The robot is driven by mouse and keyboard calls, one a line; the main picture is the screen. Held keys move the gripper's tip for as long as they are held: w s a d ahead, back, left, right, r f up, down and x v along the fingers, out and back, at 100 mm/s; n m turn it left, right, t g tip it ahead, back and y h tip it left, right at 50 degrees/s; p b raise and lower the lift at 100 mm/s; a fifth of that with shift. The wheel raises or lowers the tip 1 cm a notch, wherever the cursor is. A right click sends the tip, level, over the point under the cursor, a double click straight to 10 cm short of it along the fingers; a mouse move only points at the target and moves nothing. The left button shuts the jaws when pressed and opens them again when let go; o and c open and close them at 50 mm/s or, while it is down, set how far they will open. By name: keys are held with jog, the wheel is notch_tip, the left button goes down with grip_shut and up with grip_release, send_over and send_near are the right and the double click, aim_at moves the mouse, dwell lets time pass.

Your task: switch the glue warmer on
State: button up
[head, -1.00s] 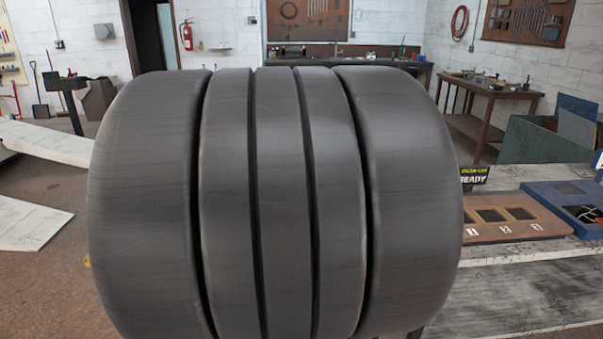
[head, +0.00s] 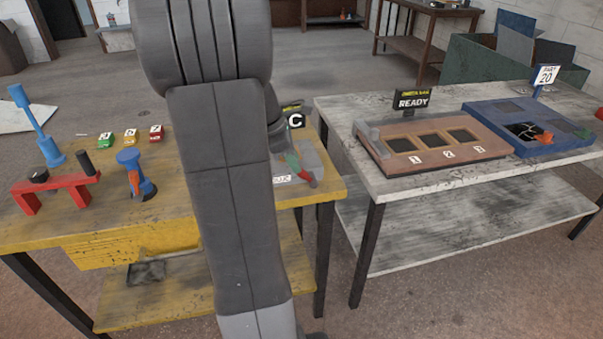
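I cannot tell for sure which thing is the glue warmer, and no switch can be made out. On the yellow bench (head: 130,235) stand a red stand (head: 55,188) with a dark knob and a dark peg on top, and a blue device (head: 130,172) with an orange part. Behind my arm, partly hidden, is a grey tray (head: 313,158) with a green and red item (head: 299,170) and a label I cannot fully read. My arm crosses the middle of the view and hides part of the bench. My gripper is not seen.
A tall blue post (head: 36,125) and green, yellow and red tags (head: 131,136) stand on the yellow bench. A white bench (head: 350,160) to the right holds a brown numbered panel (head: 430,155), a READY sign (head: 411,102) and a blue tray (head: 500,135). A gap separates the benches.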

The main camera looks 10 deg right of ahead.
aim_at(306, 175)
jog(key=x, duration=0.5)
jog(key=shift+d+f, duration=0.1)
jog(key=shift+f, duration=0.2)
jog(key=shift+r, duration=0.1)
grip_shut()
